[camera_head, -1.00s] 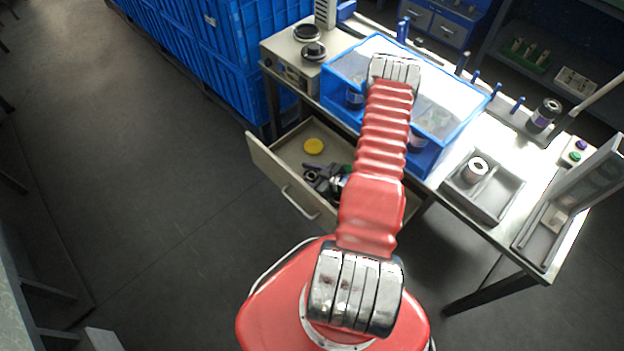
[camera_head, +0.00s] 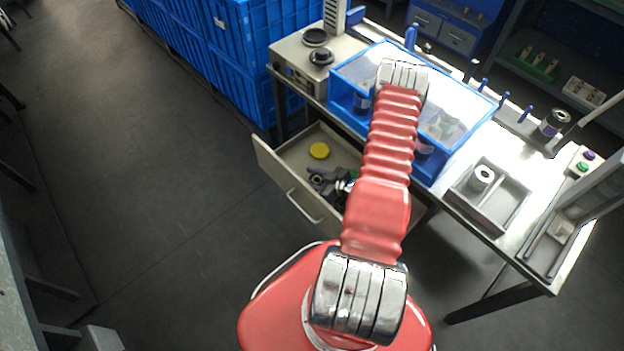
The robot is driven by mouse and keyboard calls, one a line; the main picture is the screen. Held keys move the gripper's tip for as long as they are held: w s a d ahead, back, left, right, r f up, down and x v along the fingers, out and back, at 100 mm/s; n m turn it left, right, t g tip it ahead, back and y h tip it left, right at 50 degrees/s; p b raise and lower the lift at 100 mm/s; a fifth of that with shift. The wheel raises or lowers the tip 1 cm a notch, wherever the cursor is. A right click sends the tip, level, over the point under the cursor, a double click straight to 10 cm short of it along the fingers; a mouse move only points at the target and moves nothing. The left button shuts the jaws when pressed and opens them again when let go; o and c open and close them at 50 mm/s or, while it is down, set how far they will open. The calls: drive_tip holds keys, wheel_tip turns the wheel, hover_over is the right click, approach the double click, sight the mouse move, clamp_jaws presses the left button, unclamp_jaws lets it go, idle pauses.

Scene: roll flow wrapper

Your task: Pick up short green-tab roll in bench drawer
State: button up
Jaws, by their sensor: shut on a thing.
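The bench drawer (camera_head: 268,160) is pulled open below the bench's left part. My gripper (camera_head: 322,182) is low in the drawer, small and dark in this view and partly hidden by my red arm. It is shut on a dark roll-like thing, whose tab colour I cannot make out. A small green patch (camera_head: 352,174) shows beside the gripper at the arm's edge; I cannot tell whether it belongs to the held roll. A yellow disc (camera_head: 319,151) lies apart, farther back in the drawer.
A blue clear-topped bin (camera_head: 440,160) stands on the bench behind my arm. A grey tray (camera_head: 505,205) with a pale roll (camera_head: 481,178) is to its right. Blue crates (camera_head: 235,75) stand at the back left. The floor left of the drawer is clear.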

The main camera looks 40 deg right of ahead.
wheel_tip(320, 180, up, 10)
idle(0.6)
idle(0.5)
